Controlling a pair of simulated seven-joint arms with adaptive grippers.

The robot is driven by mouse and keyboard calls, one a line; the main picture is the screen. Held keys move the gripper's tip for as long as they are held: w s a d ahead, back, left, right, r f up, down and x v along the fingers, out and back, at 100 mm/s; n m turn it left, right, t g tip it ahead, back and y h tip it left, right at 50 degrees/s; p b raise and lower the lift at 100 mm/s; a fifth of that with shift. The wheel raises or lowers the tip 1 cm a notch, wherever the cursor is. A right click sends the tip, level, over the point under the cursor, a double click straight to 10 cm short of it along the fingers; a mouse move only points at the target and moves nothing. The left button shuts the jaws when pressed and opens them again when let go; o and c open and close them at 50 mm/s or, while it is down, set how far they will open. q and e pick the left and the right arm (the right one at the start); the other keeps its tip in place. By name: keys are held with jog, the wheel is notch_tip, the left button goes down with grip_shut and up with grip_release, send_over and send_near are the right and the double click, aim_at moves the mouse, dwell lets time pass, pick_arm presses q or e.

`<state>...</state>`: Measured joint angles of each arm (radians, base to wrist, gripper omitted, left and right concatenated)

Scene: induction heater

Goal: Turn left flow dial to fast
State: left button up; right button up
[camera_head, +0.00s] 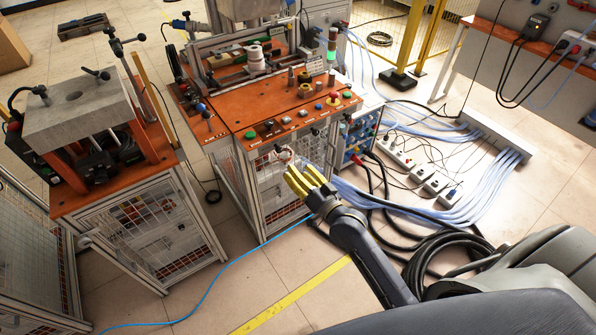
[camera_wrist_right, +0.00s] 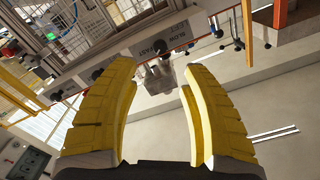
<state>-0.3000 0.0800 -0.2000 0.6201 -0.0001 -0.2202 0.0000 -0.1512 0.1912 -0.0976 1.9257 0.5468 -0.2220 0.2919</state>
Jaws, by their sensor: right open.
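My right gripper (camera_head: 308,178) has yellow fingers and is in front of the orange-topped machine table (camera_head: 238,126), below its front edge. In the right wrist view my right gripper (camera_wrist_right: 158,95) is open, with nothing between its fingertips. Beyond the fingertips is a grey panel strip with upside-down lettering that seems to read slow and fast (camera_wrist_right: 165,42). A dark knob (camera_wrist_right: 97,73) is beside the left finger. A grey part (camera_wrist_right: 160,78) shows between the fingers, apart from them. Which knob is the left flow dial, and its setting, I cannot tell. My left gripper is not in view.
An orange-framed press stand (camera_head: 75,110) is at the left. Coloured buttons (camera_head: 335,97) line the tabletop's front. Black cables (camera_head: 440,250) and power strips (camera_head: 435,183) lie on the floor at the right. A blue hose (camera_head: 215,285) crosses the open floor in front.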

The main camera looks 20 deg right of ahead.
jog(key=shift+s+f, duration=0.15)
jog(key=shift+f, duration=0.05)
jog(key=n, duration=0.2)
send_near(280, 151)
jog(key=x, duration=1.1)
dwell(0.6)
